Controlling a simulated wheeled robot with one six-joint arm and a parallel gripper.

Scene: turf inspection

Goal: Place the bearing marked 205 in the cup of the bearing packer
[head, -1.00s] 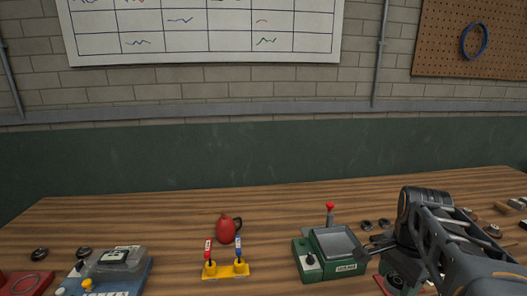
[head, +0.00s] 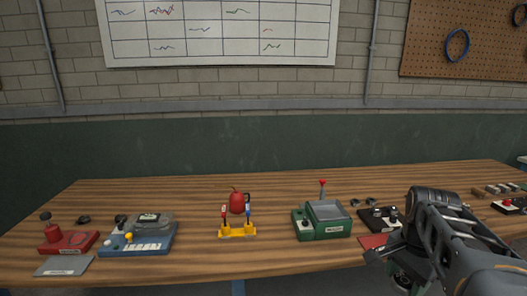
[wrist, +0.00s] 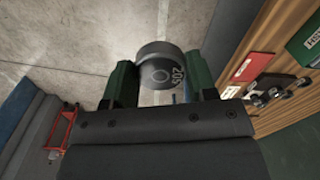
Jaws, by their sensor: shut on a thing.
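In the wrist view, a dark round bearing marked 205 (wrist: 161,68) sits between the green fingers of my gripper (wrist: 160,84). My gripper is shut on it, with floor behind it, off the table's edge. I cannot read which device is the bearing packer. A red device with a knobbed post (head: 68,240) stands at the far left, and a green machine with a red-tipped lever (head: 322,220) stands right of centre.
A wooden bench (head: 285,262) spans the view. Small parts lie at the right. Bench space between the devices is clear.

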